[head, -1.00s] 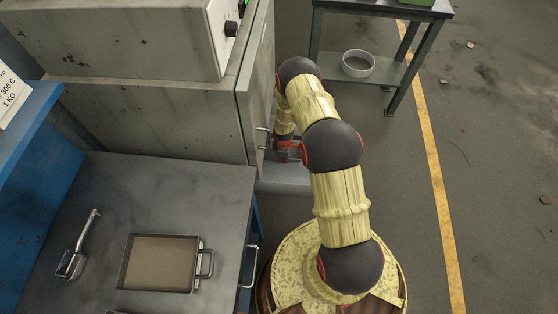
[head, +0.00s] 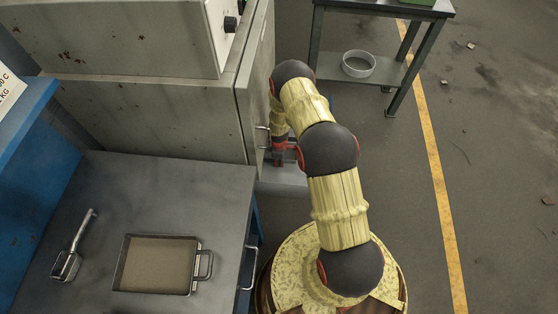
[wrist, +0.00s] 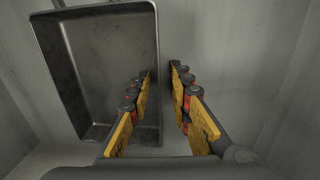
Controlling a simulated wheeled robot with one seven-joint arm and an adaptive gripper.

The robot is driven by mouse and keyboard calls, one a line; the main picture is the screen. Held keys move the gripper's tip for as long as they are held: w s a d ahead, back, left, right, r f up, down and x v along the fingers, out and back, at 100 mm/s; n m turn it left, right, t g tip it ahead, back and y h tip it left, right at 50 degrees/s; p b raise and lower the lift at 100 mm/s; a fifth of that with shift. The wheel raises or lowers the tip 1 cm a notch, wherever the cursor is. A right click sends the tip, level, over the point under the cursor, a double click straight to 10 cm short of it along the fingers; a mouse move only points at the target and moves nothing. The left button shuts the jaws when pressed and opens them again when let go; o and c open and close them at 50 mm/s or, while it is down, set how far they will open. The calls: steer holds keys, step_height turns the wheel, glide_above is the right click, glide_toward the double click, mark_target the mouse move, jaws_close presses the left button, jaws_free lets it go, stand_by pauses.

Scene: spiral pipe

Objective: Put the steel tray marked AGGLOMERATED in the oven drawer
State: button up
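An empty grey steel tray (wrist: 95,60) lies inside a pale grey drawer (wrist: 225,50) in the wrist view. No marking shows on it. My gripper (wrist: 161,70) points into the drawer, its yellow-padded fingers on either side of the tray's right wall. The fingers are apart, with a visible gap between the right finger and the wall. In the head view my gripper (head: 280,152) is over the pulled-out drawer (head: 284,181) below the oven (head: 150,115), partly hidden by my arm. The tray does not show there.
A pan of tan material (head: 158,265) and a metal scoop (head: 72,248) lie on the grey bench (head: 165,195) at left. A table (head: 385,70) with a round bowl (head: 358,64) on its shelf stands at the back. The floor at right is mostly clear.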

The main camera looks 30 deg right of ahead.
steer(key=shift+r, duration=0.1)
step_height(320, 180, up, 12)
steer(key=s+p, duration=0.1)
steer(key=p, duration=0.3)
steer(key=shift+a, duration=0.35)
steer(key=shift+s, duration=0.1)
stand_by(0.4)
